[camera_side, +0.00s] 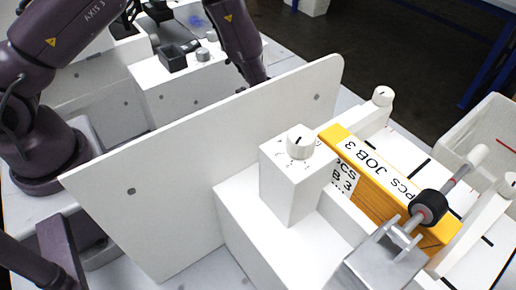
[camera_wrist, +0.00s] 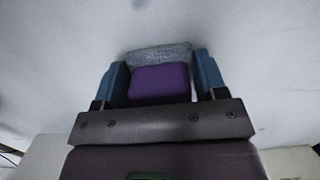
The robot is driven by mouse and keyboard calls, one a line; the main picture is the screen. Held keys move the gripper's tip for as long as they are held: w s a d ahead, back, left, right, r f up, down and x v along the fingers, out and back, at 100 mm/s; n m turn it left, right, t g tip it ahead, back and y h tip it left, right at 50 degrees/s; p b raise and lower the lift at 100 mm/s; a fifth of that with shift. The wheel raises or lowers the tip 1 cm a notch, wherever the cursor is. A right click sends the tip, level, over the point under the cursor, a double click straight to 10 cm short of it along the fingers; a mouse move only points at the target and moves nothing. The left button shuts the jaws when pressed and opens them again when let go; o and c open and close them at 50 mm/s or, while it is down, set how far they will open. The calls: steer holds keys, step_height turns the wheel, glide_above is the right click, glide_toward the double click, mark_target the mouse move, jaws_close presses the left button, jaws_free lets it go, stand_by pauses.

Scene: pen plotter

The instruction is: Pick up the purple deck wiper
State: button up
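The purple deck wiper (camera_wrist: 160,82) shows in the wrist view as a purple block with a grey, rough pad (camera_wrist: 158,54) along its far edge. It sits between the two blue fingers of my gripper (camera_wrist: 160,76). The left finger looks close against it. A thin pale sliver shows beside the right finger, so I cannot tell whether both fingers touch it. In the side view the white upright panel hides my gripper and the wiper.
The tall white panel (camera_side: 150,165) crosses the side view. In front are a white block with a knob (camera_side: 300,142), a yellow JOB 3 block (camera_side: 385,190) and a black roller (camera_side: 428,207). Behind it are a small dark box (camera_side: 172,58) and a bluish smudge (camera_side: 196,21).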

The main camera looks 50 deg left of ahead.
steer(key=shift+c, duration=1)
steer(key=shift+r, duration=0.45)
step_height(320, 180, up, 2)
steer(key=shift+r, duration=0.2)
steer(key=s+a+r, duration=0.2)
steer(key=s+r, duration=0.7)
steer(key=s, duration=0.5)
steer(key=shift+a+r, duration=0.2)
steer(key=shift+r, duration=0.15)
steer(key=shift+w, duration=0.1)
steer(key=shift+o, duration=0.4)
